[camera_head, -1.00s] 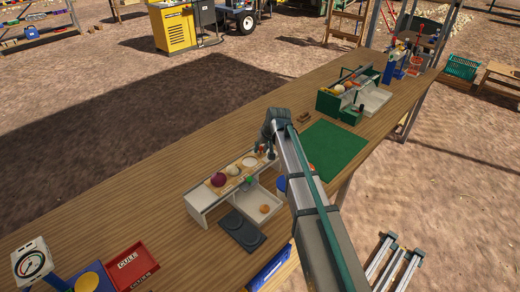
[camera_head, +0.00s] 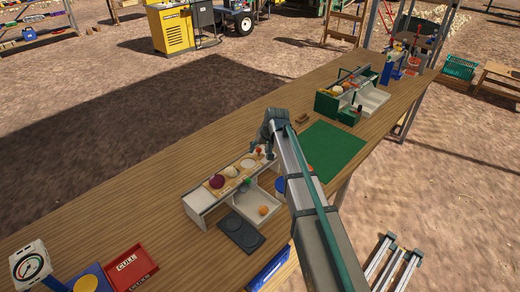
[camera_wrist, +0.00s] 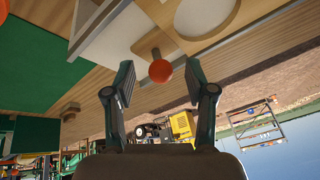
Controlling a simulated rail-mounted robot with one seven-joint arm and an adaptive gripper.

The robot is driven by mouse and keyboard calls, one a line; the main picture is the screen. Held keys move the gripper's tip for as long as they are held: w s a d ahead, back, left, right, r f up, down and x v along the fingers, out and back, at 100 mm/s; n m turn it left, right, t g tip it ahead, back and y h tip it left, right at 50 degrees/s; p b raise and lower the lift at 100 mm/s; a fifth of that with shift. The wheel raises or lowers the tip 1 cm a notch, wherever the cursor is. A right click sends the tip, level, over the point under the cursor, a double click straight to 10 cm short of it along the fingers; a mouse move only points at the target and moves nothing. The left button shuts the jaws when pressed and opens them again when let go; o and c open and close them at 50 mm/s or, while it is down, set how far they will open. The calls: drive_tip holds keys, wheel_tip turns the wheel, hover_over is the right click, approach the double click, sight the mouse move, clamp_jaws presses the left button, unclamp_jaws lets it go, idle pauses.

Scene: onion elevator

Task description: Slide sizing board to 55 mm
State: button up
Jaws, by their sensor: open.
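The sizing board is a wooden board (camera_head: 227,187) with round holes, lying on top of a white sorting stand (camera_head: 197,205). In the wrist view the board (camera_wrist: 202,42) shows at the top, with a red-orange knob (camera_wrist: 160,72) at its end. The knob (camera_head: 259,151) also shows small in the head view. My gripper (camera_wrist: 160,66) is open, its fingertips on either side of the knob with a gap to each. In the head view my gripper (camera_head: 262,143) is at the stand's far right end. I cannot read a size mark.
A dark red onion (camera_head: 216,181) and paler ones sit on the board. A dark double pad (camera_head: 241,232) lies in front of the stand. A green mat (camera_head: 333,150) and green crate (camera_head: 328,102) are to the right. A red tray (camera_head: 132,268) and dial scale (camera_head: 31,264) stand front left.

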drive_tip(key=shift+r+p, duration=1.2)
drive_tip(key=shift+r, duration=1.6)
drive_tip(key=shift+f, duration=0.1)
